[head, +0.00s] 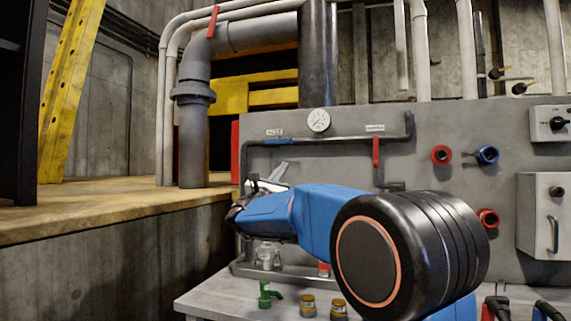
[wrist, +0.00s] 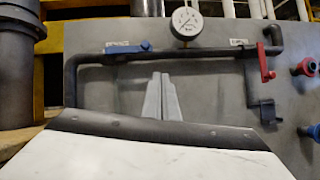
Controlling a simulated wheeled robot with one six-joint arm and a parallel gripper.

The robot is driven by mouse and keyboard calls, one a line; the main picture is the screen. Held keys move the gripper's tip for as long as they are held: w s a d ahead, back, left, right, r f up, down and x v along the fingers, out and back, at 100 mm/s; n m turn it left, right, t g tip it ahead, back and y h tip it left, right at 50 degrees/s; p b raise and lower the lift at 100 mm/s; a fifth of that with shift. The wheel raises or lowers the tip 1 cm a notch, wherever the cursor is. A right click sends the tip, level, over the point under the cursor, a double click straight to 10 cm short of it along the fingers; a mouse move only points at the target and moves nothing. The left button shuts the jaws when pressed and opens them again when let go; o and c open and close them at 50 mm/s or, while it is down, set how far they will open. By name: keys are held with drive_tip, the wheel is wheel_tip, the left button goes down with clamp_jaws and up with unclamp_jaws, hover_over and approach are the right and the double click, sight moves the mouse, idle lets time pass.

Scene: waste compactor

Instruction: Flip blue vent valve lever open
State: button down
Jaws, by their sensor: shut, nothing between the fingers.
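The blue vent valve lever (head: 278,141) lies horizontal along the dark pipe on the grey panel, under a small white label, left of the gauge. In the wrist view the blue lever (wrist: 128,47) is up and left of my gripper (wrist: 161,76), whose two grey fingers are together and empty. In the head view my gripper (head: 283,165) shows just below the lever, partly hidden by my blue arm. The fingertips look apart from the lever in the wrist view; their depth distance to the panel is hard to tell.
A red lever (head: 376,151) hangs down on the same pipe to the right, below a round gauge (head: 318,120). Red and blue round fittings (head: 487,155) stick out farther right. A ledge (head: 110,205) lies at left. A bench (head: 215,297) with small fittings stands below.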

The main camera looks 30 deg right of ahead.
drive_tip(key=shift+s+v, duration=0.25)
drive_tip(key=shift+v, duration=1.05)
drive_tip(key=shift+d, duration=0.15)
drive_tip(key=s+f+m+g+y, duration=0.8)
drive_tip(key=s+f+m, duration=0.4)
drive_tip(key=s+f, duration=1.15)
drive_tip(key=s+a+f+m+y, duration=0.4)
drive_tip(key=s+a+f+y, duration=0.2)
drive_tip(key=a+f, duration=0.5)
drive_tip(key=s+a+f+m+y, duration=0.5)
drive_tip(key=s+a+f, duration=0.4)
drive_tip(key=a+f, duration=0.2)
wheel_tip(320, 180, down, 2)
drive_tip(key=shift+s+a+f+m+y, duration=0.1)
drive_tip(key=shift+s+a+m+y, duration=0.2)
drive_tip(key=shift+y, duration=0.6)
